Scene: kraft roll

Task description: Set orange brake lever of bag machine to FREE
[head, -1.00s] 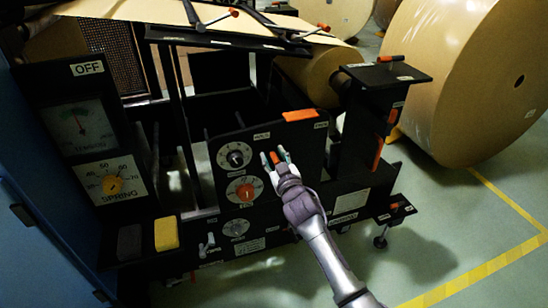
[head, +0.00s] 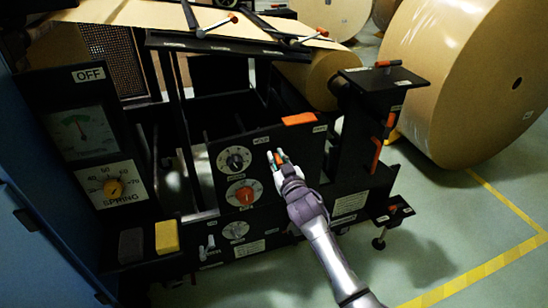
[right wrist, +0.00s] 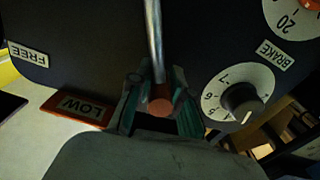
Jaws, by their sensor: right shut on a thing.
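The brake lever shows in the right wrist view as a metal rod (right wrist: 153,38) with an orange end (right wrist: 160,99). It stands in front of a black panel (right wrist: 100,40), between a FREE label (right wrist: 28,55) at the left and a BRAKE label (right wrist: 275,55) at the right. My right gripper (right wrist: 160,104) is shut on the lever's orange end, with a finger on each side. In the head view, my right gripper (head: 278,158) is at the panel's upper part and hides most of the lever. My left gripper is out of view.
A white dial (head: 234,160) and an orange-knobbed dial (head: 243,194) sit left of my right gripper. An orange LOW plate (head: 299,118) is on the panel's top edge. A black post with orange handles (head: 376,154) stands right. A large kraft roll (head: 455,70) stands behind on the floor.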

